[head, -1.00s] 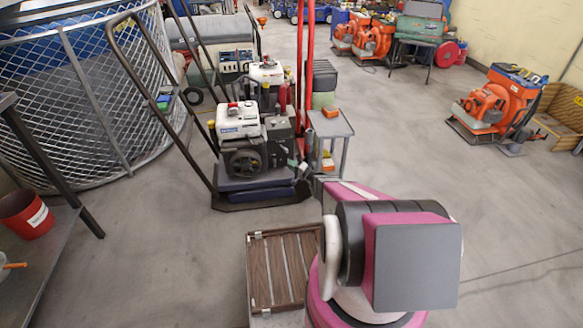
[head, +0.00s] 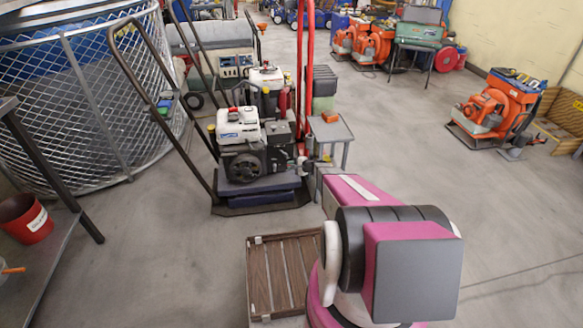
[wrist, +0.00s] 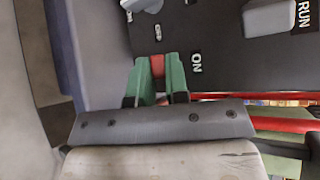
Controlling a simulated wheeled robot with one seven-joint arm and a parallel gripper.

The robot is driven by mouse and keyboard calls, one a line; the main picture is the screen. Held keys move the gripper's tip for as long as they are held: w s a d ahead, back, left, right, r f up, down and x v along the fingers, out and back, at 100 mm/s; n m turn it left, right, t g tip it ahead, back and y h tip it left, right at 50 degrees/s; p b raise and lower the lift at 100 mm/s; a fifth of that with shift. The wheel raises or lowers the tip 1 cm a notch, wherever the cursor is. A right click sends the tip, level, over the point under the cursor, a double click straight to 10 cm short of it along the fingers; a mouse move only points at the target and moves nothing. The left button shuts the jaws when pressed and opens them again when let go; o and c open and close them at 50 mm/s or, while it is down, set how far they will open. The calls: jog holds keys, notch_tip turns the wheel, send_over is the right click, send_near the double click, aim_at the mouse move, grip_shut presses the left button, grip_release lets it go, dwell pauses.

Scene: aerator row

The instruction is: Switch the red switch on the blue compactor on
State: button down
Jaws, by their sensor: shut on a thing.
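The blue compactor (head: 262,199) stands in the middle left of the head view, with a white-topped engine and dark handle bars. In the wrist view its dark panel (wrist: 225,65) carries the labels ON and RUN. The red switch (wrist: 157,66) shows as a small red piece between the green fingers of my gripper (wrist: 159,70), beside the ON label. The fingers are shut on it and hide its sides; its exact position cannot be told. In the head view my gripper (head: 304,162) is small, at the right side of the compactor's engine.
A grey lever (wrist: 272,17) sits near the RUN label. A small grey stand (head: 331,130) with an orange item is just right of the compactor. A second machine (head: 266,78) stands behind it. A slatted wooden case (head: 283,272) lies in front.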

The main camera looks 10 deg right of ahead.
dwell(0.4)
jog(key=c, duration=1.4)
grip_release()
jog(key=shift+d, duration=0.1)
jog(key=v, duration=1)
jog(key=shift+s+d+r, duration=0.15)
jog(key=shift+s+r, duration=0.1)
